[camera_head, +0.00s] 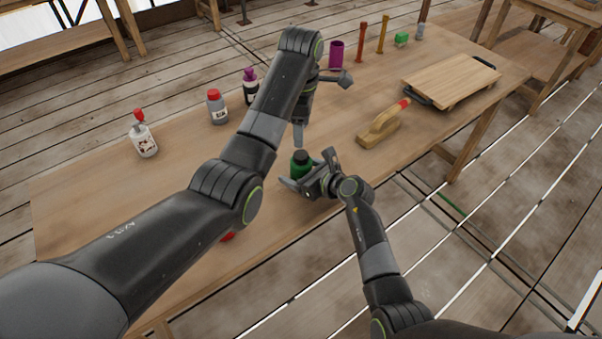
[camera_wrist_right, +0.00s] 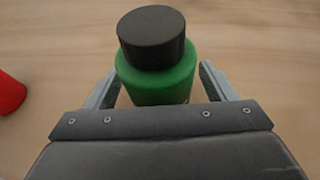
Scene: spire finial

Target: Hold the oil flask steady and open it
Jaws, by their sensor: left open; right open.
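The oil flask is a green bottle (camera_head: 300,168) with a black cap, standing upright on the wooden table. In the right wrist view the flask (camera_wrist_right: 160,80) stands between the two fingers, with a gap visible on each side near its body. My right gripper (camera_head: 309,170) is open around the flask's body, low over the table. My left gripper (camera_head: 321,108) is open and empty above and slightly behind the flask, one finger pointing down toward the cap. The flask's lower part is hidden by the right gripper.
A wooden-bodied tool (camera_head: 379,128) and a board (camera_head: 450,80) lie to the right. Behind stand a white bottle (camera_head: 143,140), a red-capped bottle (camera_head: 216,108), a dark bottle (camera_head: 250,88) and a purple cup (camera_head: 336,55). A red thing (camera_head: 228,236) is partly hidden by my left arm.

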